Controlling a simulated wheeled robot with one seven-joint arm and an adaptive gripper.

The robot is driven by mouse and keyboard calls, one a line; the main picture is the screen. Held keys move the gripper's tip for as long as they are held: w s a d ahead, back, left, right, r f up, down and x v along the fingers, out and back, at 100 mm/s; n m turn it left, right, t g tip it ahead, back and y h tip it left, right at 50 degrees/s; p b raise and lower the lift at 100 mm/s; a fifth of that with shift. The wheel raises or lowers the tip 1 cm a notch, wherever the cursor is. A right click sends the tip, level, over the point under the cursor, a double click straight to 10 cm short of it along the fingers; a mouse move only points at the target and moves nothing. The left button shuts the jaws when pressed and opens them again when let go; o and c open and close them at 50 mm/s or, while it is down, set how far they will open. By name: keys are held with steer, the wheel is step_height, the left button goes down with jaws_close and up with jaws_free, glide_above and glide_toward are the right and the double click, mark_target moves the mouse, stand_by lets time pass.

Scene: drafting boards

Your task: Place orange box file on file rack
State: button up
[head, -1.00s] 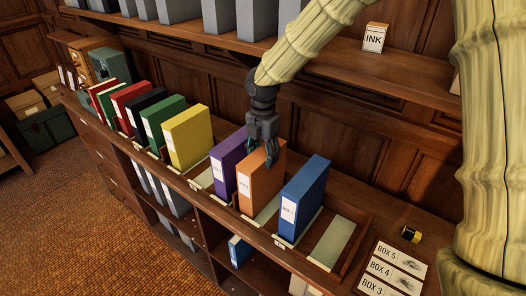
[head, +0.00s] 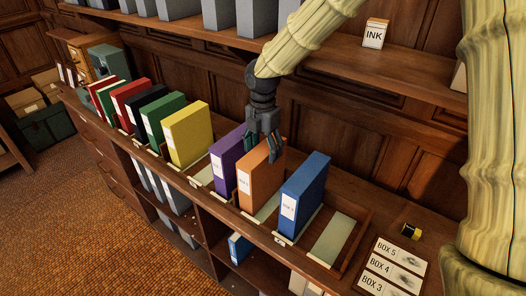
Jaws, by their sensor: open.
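The orange box file (head: 261,183) stands upright in the file rack (head: 334,238), between a purple box file (head: 227,160) on its left and a blue box file (head: 303,192) on its right. My gripper (head: 262,150) is open at the top of the orange file, pointing down. Its fingers overlap the file's upper edge in the head view; I cannot tell whether they touch it. The rack is a long wooden tray with low dividers and pale slot floors.
Yellow (head: 188,136), green, black and red files stand farther left in the rack. An empty slot lies right of the blue file. An ink box (head: 375,33) sits on the upper shelf (head: 330,48). Labelled cards (head: 392,268) and a small black-and-yellow item (head: 411,232) lie at right.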

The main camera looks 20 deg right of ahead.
step_height(320, 180, up, 11)
steer(key=b, duration=0.2)
steer(key=shift+s, duration=0.1)
stand_by(0.5)
